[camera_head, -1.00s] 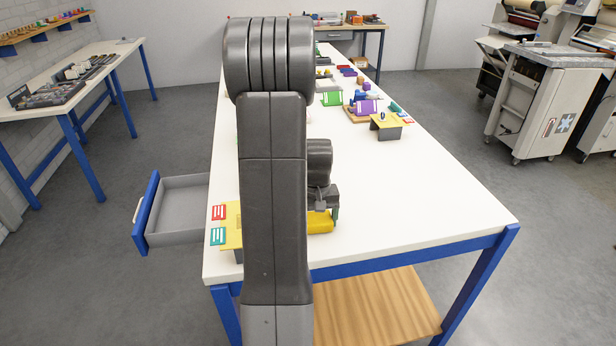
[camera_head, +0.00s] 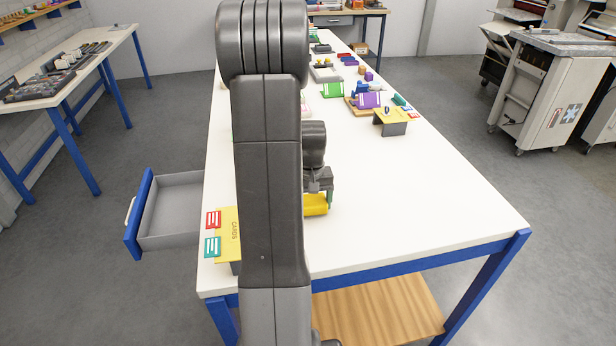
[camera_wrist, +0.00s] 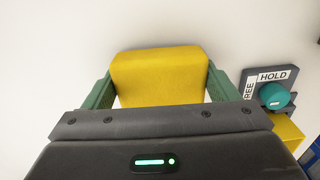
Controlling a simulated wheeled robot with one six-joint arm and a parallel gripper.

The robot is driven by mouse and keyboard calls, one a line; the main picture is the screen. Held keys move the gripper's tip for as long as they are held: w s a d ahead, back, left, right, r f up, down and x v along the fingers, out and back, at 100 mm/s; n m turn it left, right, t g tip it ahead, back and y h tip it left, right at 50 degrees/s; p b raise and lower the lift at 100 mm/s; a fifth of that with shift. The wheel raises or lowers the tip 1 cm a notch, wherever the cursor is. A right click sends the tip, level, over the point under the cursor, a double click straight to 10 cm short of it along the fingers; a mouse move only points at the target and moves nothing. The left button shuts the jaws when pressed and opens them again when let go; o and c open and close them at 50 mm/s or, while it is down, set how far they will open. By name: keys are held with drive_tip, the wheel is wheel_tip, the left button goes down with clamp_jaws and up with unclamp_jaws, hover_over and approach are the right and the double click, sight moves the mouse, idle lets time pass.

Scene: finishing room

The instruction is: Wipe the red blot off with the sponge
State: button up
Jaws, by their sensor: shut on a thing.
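My gripper (camera_head: 318,196) is shut on a yellow sponge (camera_head: 314,206) over the near part of the white bench (camera_head: 400,200). In the wrist view the sponge (camera_wrist: 158,72) sits between the green fingers of my gripper (camera_wrist: 158,84), one at each side. Whether its underside touches the bench top, I cannot tell. The red blot shows in neither view. My arm hides a strip of the bench, and the sponge covers the bench under it.
A yellow card stand (camera_head: 229,228) with red and teal cards is at the near left. A grey drawer (camera_head: 175,212) stands open at left. A HOLD plate (camera_wrist: 268,78) with a teal knob shows in the wrist view.

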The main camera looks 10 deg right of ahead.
drive_tip(key=r, duration=0.1)
drive_tip(key=r+p, duration=0.1)
drive_tip(key=r, duration=0.1)
drive_tip(key=shift+s+r, duration=0.1)
drive_tip(key=shift+s, duration=0.25)
drive_tip(key=shift+w+r+p, duration=0.2)
drive_tip(key=shift+r+p, duration=0.3)
drive_tip(key=shift+r, duration=0.15)
drive_tip(key=shift+r+p, duration=0.95)
drive_tip(key=shift+r, duration=0.55)
